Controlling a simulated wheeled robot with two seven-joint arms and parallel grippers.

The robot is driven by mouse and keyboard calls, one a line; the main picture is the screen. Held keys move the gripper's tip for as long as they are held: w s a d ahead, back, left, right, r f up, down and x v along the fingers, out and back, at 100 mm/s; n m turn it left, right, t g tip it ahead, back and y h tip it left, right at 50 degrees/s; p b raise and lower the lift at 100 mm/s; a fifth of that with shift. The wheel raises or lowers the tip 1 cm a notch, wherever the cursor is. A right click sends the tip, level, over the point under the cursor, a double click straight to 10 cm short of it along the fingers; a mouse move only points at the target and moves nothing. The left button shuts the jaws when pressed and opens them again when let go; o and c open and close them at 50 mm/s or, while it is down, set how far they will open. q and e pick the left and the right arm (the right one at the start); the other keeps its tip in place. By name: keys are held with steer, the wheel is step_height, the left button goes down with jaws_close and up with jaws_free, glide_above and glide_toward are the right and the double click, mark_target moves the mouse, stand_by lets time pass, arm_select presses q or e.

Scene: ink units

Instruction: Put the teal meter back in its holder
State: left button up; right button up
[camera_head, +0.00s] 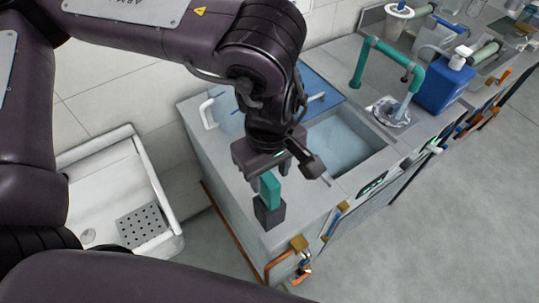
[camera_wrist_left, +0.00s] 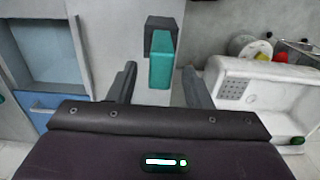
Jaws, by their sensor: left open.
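The teal meter (camera_head: 269,187) is a small upright block at the near left end of the counter. Its lower end meets a dark grey block-shaped holder (camera_head: 270,214), and it appears to stand in it. My left gripper (camera_head: 278,172) is just above, open, with its fingers pointing down. In the left wrist view the meter (camera_wrist_left: 161,62) lies between the two spread fingers of my gripper (camera_wrist_left: 159,72), with a gap on each side. The dark holder (camera_wrist_left: 158,24) shows beyond it. My right gripper is out of view.
A sink basin (camera_head: 345,143) with a blue panel (camera_head: 318,84) lies behind the gripper. A teal pipe (camera_head: 385,50) and a blue container (camera_head: 443,85) stand farther right. A white tub (camera_head: 100,180) is at the left. Clips (camera_head: 300,243) hang on the counter's front edge.

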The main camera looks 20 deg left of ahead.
arm_select(q)
step_height(320, 180, up, 5)
steer(key=shift+r, duration=0.1)
steer(key=shift+r, duration=0.1)
stand_by(0.6)
